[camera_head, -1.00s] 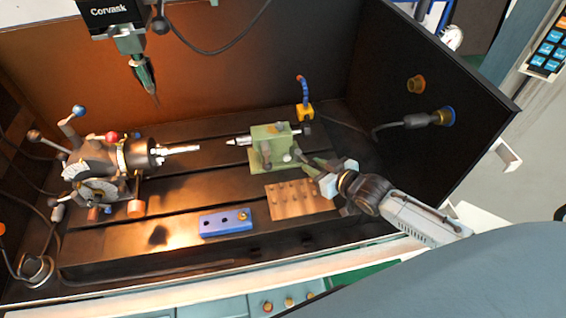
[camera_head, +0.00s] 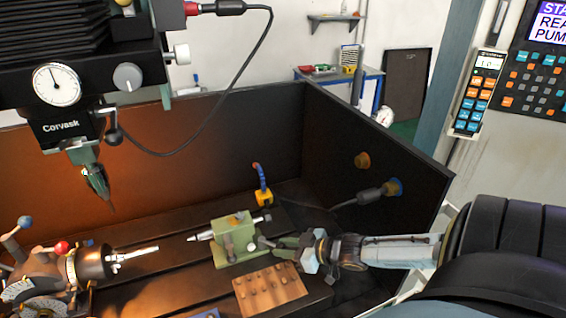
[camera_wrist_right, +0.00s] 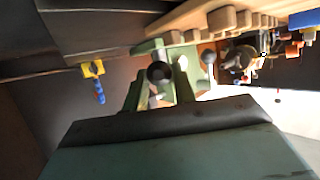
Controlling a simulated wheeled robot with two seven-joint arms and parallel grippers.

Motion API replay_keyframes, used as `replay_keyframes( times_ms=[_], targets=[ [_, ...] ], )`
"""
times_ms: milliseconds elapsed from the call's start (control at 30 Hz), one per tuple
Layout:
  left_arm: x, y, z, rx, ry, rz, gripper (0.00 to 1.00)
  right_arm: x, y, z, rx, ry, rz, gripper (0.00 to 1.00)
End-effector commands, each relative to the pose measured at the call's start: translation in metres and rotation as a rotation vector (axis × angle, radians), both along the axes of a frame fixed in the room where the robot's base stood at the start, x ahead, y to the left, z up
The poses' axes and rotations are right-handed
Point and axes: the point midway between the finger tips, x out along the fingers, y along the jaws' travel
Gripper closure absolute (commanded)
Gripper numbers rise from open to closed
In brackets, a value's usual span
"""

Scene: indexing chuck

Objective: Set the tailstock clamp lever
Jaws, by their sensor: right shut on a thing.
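The green tailstock (camera_head: 236,248) stands on the slotted machine table, its pointed centre facing left toward the chuck (camera_head: 92,264). My right gripper (camera_head: 272,242) reaches in from the right at the tailstock's right front side. In the right wrist view the two fingers (camera_wrist_right: 158,92) are closed around a dark round knob (camera_wrist_right: 159,72), which appears to be the clamp lever's end. The tailstock body (camera_wrist_right: 180,50) shows behind the fingers. The lever's shaft is mostly hidden by the fingers. My left gripper is not in view.
A wooden block with pegs (camera_head: 268,290) lies just in front of the tailstock. A yellow base with a blue hose (camera_head: 263,196) stands behind it. The dark enclosure wall (camera_head: 370,165) bounds the right side. The spindle head (camera_head: 90,170) hangs at upper left.

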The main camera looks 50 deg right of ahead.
Motion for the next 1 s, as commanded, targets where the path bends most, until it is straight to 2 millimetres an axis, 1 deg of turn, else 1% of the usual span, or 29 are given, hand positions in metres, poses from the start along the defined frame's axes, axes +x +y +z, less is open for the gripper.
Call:
replay_keyframes(
  times_ms=[100,133,267,300,533,667,833,1000],
  targets=[
    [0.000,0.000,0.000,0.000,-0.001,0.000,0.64,0.001,-0.002,0.000,-0.005,0.003,-0.004,1.00],
    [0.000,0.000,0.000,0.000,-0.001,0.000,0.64,0.001,-0.002,0.000,-0.005,0.003,-0.004,0.71],
    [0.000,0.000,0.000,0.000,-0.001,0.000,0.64,0.001,-0.002,0.000,-0.004,0.002,-0.003,0.54],
    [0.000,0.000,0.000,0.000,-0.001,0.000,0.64,0.001,-0.002,0.000,-0.004,0.002,-0.003,0.52],
    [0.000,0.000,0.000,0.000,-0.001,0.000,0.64,0.000,-0.001,0.000,-0.002,0.001,-0.001,0.52],
    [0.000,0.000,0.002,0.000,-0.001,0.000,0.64,-0.004,-0.002,0.001,-0.003,0.003,-0.001,0.52],
    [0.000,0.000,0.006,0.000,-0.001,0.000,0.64,-0.021,-0.007,0.009,-0.003,0.004,-0.001,0.52],
    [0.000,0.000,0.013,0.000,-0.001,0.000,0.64,-0.046,-0.015,0.019,-0.003,0.007,-0.001,0.52]
  ],
)
